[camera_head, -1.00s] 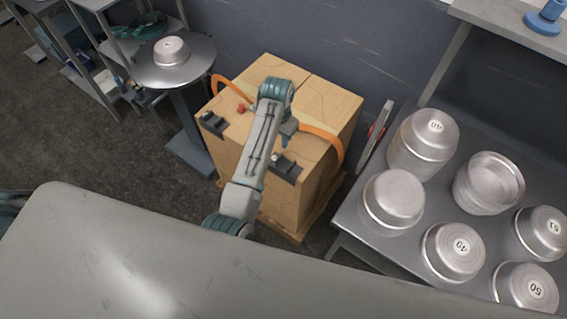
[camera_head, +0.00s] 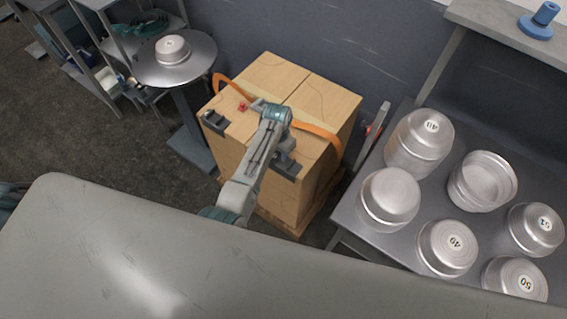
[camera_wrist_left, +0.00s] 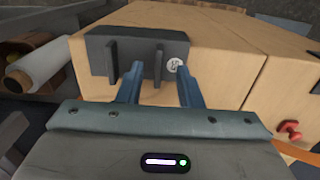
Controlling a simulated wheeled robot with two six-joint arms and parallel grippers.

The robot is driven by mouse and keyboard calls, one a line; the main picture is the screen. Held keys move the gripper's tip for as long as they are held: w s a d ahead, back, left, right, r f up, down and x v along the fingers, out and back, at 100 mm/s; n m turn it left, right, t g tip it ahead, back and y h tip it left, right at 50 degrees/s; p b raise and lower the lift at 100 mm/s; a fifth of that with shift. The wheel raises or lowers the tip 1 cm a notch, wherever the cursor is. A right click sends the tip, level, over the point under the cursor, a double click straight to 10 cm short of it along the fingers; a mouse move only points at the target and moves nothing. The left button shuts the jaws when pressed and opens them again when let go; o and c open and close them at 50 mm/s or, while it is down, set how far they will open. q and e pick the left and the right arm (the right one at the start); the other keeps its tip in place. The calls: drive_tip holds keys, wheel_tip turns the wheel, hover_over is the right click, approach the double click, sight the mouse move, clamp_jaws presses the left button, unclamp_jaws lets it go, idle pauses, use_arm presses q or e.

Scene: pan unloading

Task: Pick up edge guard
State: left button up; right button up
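Two dark edge guards sit on the top front edge of a cardboard box (camera_head: 262,118). One guard (camera_head: 214,122) is at the left corner, the other guard (camera_head: 289,170) farther right. My left gripper (camera_head: 284,157) is right at the farther-right guard and partly covers it in the head view. In the left wrist view, a dark guard (camera_wrist_left: 120,50) with two upright fins and a round white label fills the upper middle. My left gripper (camera_wrist_left: 158,82) is open there, its blue fingers apart, with one fin between them in the picture. Contact cannot be told. My right gripper is not in view.
An orange strap (camera_head: 316,131) and a red buckle (camera_head: 242,106) lie on the box. A table with metal pans (camera_head: 389,196) stands at right. A round stand (camera_head: 150,73) with one pan is at left. A grey surface (camera_head: 120,250) fills the front.

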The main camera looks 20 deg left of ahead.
use_arm(q)
clamp_jaws()
drive_tip(key=shift+s, duration=0.1)
